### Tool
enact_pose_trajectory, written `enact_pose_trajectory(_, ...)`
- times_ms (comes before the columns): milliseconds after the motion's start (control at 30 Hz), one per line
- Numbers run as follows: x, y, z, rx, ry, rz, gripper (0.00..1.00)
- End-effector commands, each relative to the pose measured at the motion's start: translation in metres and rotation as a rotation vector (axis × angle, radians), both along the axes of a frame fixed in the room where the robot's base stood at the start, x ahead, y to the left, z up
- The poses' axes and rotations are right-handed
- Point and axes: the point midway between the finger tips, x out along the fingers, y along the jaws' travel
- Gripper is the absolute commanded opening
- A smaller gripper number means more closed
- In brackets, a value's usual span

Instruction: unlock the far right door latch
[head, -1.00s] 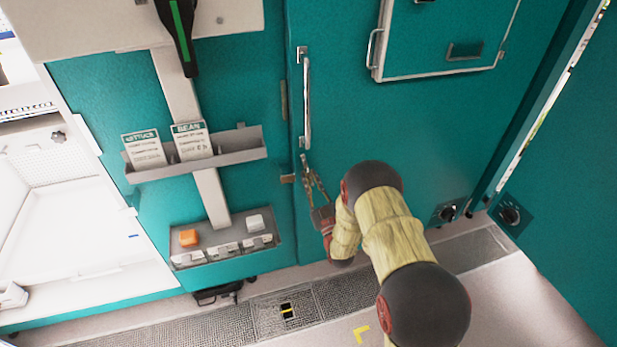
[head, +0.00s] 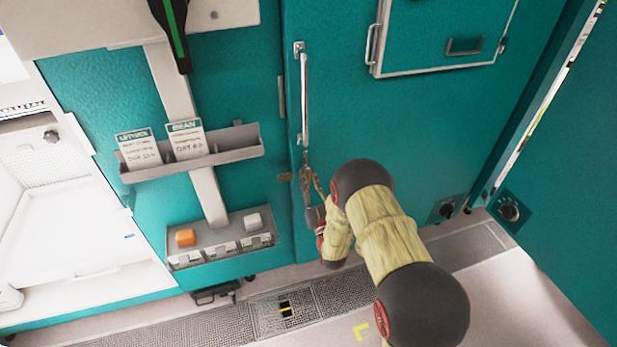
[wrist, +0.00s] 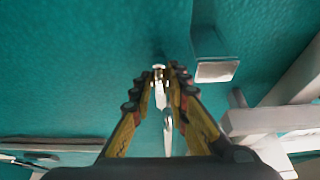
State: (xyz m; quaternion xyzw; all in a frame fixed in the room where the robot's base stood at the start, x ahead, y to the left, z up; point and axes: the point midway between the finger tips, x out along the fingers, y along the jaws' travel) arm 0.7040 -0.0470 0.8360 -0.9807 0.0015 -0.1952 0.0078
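The teal chamber door (head: 400,130) has a long vertical silver handle (head: 304,100) near its left edge. My gripper (head: 307,170) is just below the handle's lower end, close to the door face. In the wrist view my gripper (wrist: 168,74) has its fingers drawn close together, with a slim silver latch lever (wrist: 161,95) between the tips. The fingers appear shut on it. In the head view the latch is mostly hidden by my fingers.
A grey card shelf (head: 195,153) and a switch panel (head: 220,240) are on the left. Dark knobs (head: 509,211) are low on the right. A small framed hatch (head: 440,72) is on the door above my arm. The floor has a metal grating (head: 340,293).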

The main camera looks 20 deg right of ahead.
Motion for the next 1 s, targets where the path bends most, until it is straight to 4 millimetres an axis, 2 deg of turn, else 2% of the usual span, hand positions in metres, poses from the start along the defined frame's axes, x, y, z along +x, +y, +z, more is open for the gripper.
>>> enact_pose_trajectory(300,0.000,0.000,-0.001,-0.001,0.002,0.000,0.34)
enact_pose_trajectory(667,-0.003,0.000,-0.002,-0.001,0.001,0.000,0.34)
enact_pose_trajectory(867,-0.027,0.000,-0.013,-0.001,0.005,-0.001,0.34)
enact_pose_trajectory(1000,-0.055,0.000,-0.025,-0.001,0.005,-0.001,0.34)
